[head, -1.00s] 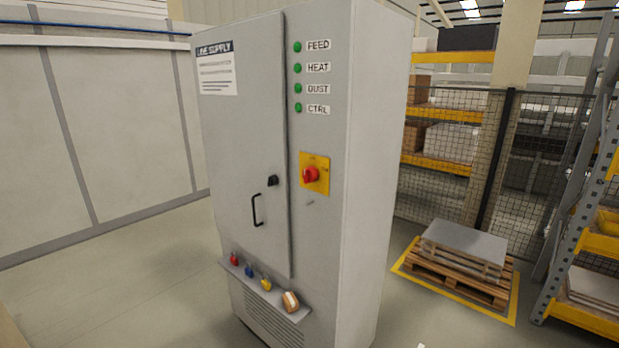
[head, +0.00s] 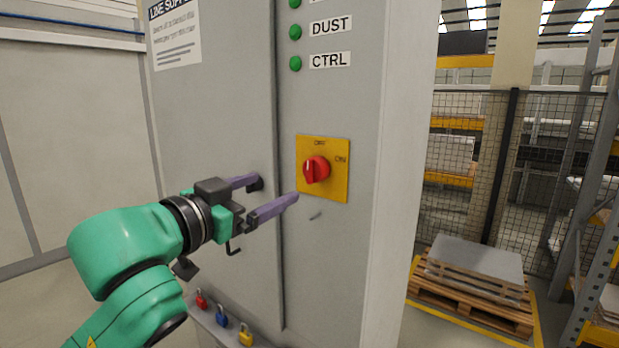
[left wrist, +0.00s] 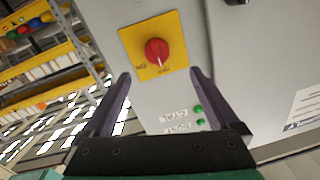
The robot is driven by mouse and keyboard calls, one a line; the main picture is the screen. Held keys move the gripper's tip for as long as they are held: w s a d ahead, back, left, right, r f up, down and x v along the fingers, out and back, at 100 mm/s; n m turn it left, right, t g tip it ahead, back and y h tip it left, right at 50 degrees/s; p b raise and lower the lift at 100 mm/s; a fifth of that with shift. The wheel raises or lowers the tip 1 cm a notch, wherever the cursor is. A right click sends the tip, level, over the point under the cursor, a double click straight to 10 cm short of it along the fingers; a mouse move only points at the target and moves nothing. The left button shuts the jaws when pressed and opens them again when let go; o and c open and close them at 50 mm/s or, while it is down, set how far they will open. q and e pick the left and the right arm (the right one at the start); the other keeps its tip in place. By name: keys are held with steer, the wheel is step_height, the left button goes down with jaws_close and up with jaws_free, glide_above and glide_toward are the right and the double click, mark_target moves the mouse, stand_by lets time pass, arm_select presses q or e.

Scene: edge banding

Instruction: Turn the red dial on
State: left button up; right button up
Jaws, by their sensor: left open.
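The red dial (head: 316,169) sits on a yellow plate (head: 336,190) on the grey cabinet front. The plate is marked OFF at the top and ON at the right. In the left wrist view, the dial (left wrist: 157,51) has a white mark pointing toward the OFF label. My left gripper (head: 277,189) is open and empty, with its purple fingers reaching toward the cabinet, left of and slightly below the dial. In the left wrist view, the dial appears beyond the gap between the fingertips (left wrist: 160,75), apart from them. My right gripper is not in view.
Green lamps (head: 295,63) are above the plate. The cabinet door (head: 232,100) is left of it, with a black handle partly behind my left gripper. Red, blue and yellow padlocks (head: 222,318) hang on a ledge below. A pallet (head: 470,292) and mesh fence stand at right.

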mark_target(309, 171)
arm_select(q)
steer(key=p+x, duration=0.1)
steer(key=x, duration=0.3)
steer(key=p+x, duration=0.1)
steer(key=x, duration=0.3)
steer(key=p+x, duration=0.2)
steer(key=x, duration=0.2)
steer(key=shift+s+d+r, duration=0.15)
steer(key=shift+r, duration=0.15)
steer(key=shift+d, duration=0.35)
steer(key=c, duration=1.4)
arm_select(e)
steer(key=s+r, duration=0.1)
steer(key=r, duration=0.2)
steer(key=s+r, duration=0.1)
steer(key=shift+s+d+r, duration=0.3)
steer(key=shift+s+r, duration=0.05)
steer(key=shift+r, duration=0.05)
